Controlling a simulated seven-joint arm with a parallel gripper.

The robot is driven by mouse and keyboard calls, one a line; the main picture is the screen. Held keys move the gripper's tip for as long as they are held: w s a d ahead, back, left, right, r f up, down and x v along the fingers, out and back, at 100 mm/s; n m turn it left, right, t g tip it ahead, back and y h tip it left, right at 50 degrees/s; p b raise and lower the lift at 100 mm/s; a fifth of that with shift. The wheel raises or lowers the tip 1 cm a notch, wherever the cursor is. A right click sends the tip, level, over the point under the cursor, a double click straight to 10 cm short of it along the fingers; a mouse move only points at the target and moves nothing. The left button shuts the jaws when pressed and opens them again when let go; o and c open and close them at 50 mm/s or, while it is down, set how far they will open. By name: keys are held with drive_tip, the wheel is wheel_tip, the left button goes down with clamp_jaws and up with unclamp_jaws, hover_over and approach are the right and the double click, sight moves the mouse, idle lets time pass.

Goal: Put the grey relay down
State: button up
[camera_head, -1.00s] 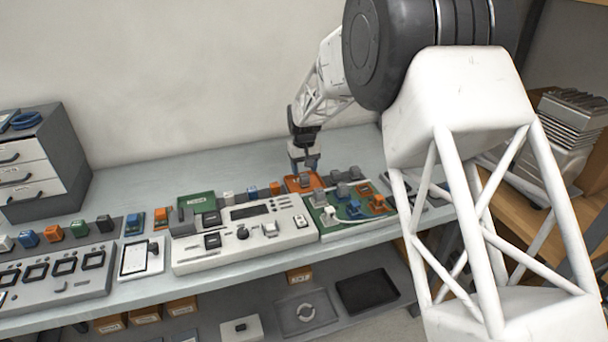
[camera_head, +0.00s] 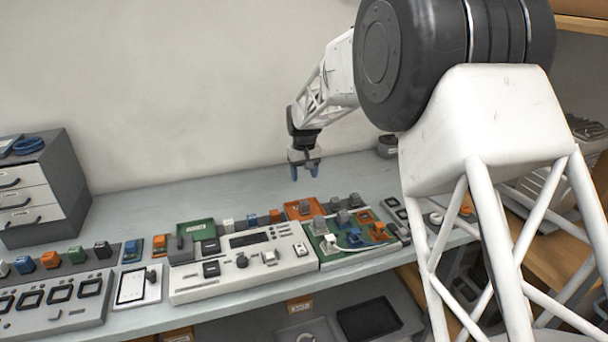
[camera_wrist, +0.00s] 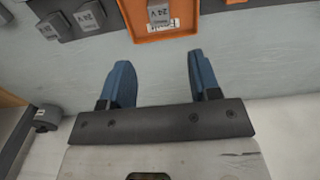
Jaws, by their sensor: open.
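The grey relay (camera_head: 304,208) sits in the orange tray (camera_head: 291,213) on the bench, just behind the green circuit board. In the wrist view the relay (camera_wrist: 160,12) stands inside the orange tray (camera_wrist: 139,34), near a label reading "Fault" that is partly covered, and a "24 V" marking shows on it. My gripper (camera_head: 305,175) is above the bench behind the tray, apart from the relay. Its blue fingers (camera_wrist: 160,84) are spread wide with nothing between them.
Several more grey relays stand right of the tray, two marked "24 V" in the wrist view (camera_wrist: 88,18). A green tray (camera_head: 196,231), a white control unit (camera_head: 243,262) and the circuit board (camera_head: 350,234) crowd the front.

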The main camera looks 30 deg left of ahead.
drive_tip(key=shift+d, duration=0.1)
idle(0.6)
drive_tip(key=s+d+r+m, duration=0.2)
drive_tip(key=s+d+r, duration=0.35)
drive_tip(key=d, duration=0.65)
drive_tip(key=s+d+r+m+t, duration=0.1)
drive_tip(key=s+d+r, duration=0.4)
drive_tip(key=d, duration=0.8)
drive_tip(key=s+d+r+m, duration=0.25)
drive_tip(key=d+r, duration=0.35)
drive_tip(key=d, duration=0.6)
drive_tip(key=s+d+f+m, duration=0.1)
drive_tip(key=s+d, duration=0.6)
drive_tip(key=s, duration=0.3)
drive_tip(key=s+d+f+m+t, duration=0.1)
drive_tip(key=s+d, duration=0.6)
drive_tip(key=s, duration=0.3)
drive_tip(key=s+d+f+m, duration=0.1)
drive_tip(key=s+d+f, duration=0.1)
drive_tip(key=s+d, duration=0.5)
drive_tip(key=s, duration=0.3)
drive_tip(key=shift+s+m+t, duration=0.3)
drive_tip(key=shift+m, duration=0.05)
